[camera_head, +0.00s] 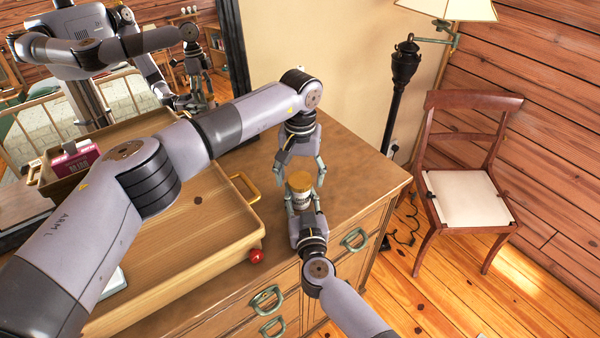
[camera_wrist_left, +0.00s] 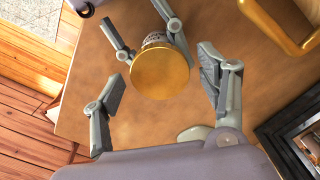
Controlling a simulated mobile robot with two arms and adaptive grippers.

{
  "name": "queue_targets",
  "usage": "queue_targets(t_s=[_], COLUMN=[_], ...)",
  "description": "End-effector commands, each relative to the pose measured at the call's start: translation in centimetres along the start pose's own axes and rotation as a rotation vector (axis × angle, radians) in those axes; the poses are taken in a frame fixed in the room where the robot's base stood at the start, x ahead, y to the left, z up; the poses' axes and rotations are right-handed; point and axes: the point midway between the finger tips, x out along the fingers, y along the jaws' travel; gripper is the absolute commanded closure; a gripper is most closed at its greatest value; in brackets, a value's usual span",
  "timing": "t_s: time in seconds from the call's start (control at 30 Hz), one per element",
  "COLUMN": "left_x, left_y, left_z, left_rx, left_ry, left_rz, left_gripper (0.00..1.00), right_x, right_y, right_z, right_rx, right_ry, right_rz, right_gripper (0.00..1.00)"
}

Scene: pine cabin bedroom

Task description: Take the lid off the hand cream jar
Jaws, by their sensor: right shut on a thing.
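The hand cream jar (camera_head: 301,202) stands upright near the right end of the wooden dresser top, its gold lid (camera_head: 300,181) on it. In the left wrist view the lid (camera_wrist_left: 160,74) covers most of the jar (camera_wrist_left: 155,40). My right gripper (camera_head: 303,207) comes from the front edge and is shut on the jar's body, below the lid. My left gripper (camera_head: 301,178) reaches down from behind and above. Its fingers are open on both sides of the lid, with visible gaps in the left wrist view (camera_wrist_left: 161,78).
A wooden tray (camera_head: 190,250) with gold handles (camera_head: 246,188) lies left of the jar. A red ball-like thing (camera_head: 257,256) is at its front corner. A pink box (camera_head: 75,158) and a mirror (camera_head: 225,40) are farther left. A chair (camera_head: 465,195) and lamp (camera_head: 405,65) stand right of the dresser.

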Motion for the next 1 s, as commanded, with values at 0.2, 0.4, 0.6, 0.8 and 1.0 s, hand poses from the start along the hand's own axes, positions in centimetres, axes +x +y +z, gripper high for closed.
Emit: queue_targets(t_s=[0.2, 0.4, 0.6, 0.8, 1.0], left_x=[-0.04, -0.05, -0.04, -0.04, -0.07], left_y=[0.00, -0.02, -0.04, -0.06, -0.11], left_z=[-0.01, -0.01, -0.02, -0.02, -0.05], left_rx=[0.000, 0.000, -0.001, -0.007, -0.240], left_ry=[0.000, 0.000, 0.000, 0.000, 0.001], left_rz=[0.000, 0.000, -0.001, -0.001, -0.002], left_gripper=[0.49, 0.62, 0.75, 0.84, 0.84], right_x=[0.02, 0.03, 0.03, 0.03, 0.04], right_y=[-0.01, 0.00, 0.02, 0.03, 0.05], right_z=[-0.11, -0.11, -0.11, -0.11, -0.12], right_rx=[0.000, 0.000, 0.000, 0.000, 0.000], right_ry=[0.002, 0.002, 0.002, 0.002, 0.002], right_rz=[0.000, 0.000, 0.001, 0.001, 0.001], right_gripper=[1.00, 1.00, 1.00, 1.00, 1.00])
